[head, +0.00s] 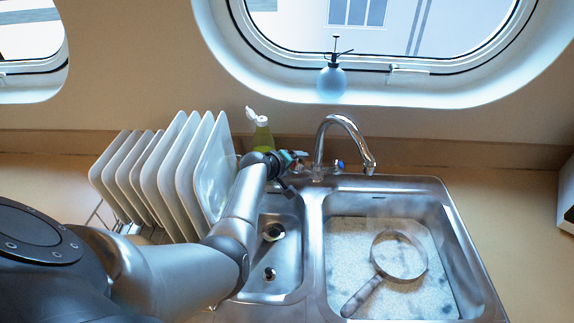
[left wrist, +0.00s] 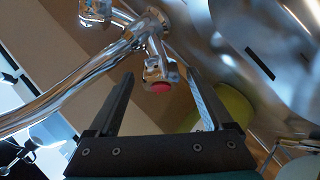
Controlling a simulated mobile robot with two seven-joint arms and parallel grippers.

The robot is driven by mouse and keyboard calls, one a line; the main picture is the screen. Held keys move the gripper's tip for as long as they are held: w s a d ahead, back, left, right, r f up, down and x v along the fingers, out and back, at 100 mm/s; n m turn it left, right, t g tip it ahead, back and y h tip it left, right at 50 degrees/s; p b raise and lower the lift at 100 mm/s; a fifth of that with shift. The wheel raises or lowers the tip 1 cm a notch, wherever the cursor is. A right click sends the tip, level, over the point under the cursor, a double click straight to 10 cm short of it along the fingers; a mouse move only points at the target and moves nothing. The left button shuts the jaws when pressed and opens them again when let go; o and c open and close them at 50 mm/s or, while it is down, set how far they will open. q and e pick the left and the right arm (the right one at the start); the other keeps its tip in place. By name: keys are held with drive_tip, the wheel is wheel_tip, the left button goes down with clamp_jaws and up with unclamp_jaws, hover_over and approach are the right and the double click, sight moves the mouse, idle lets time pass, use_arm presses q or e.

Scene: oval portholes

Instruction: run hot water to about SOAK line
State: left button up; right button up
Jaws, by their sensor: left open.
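The chrome tap (head: 345,125) stands behind the sink, its spout over the right basin (head: 455,235). Its blue-marked knob (head: 340,166) is on the right. The red-marked knob (left wrist: 161,86) shows between my left fingers in the left wrist view. My left gripper (head: 293,160) is open at the tap's left side; it also shows in the left wrist view (left wrist: 160,77). I cannot tell whether the fingers touch the knob. A round pan (head: 398,257) with a grey handle lies in the right basin, with pale, hazy patches around it. I cannot make out a SOAK line or a clear water stream.
Several white plates (head: 160,170) stand in a rack left of the sink. A green bottle (head: 262,135) stands behind my left wrist. A blue spray bottle (head: 331,80) is on the porthole sill. The small left basin (head: 285,255) is partly behind my arm. The right counter (head: 515,220) is mostly clear.

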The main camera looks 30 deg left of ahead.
use_arm(q)
drive_tip(key=p+v, duration=0.4)
drive_tip(key=v, duration=0.7)
drive_tip(key=shift+s+r, duration=0.15)
drive_tip(key=shift+s, duration=0.15)
drive_tip(key=shift+d, duration=0.1)
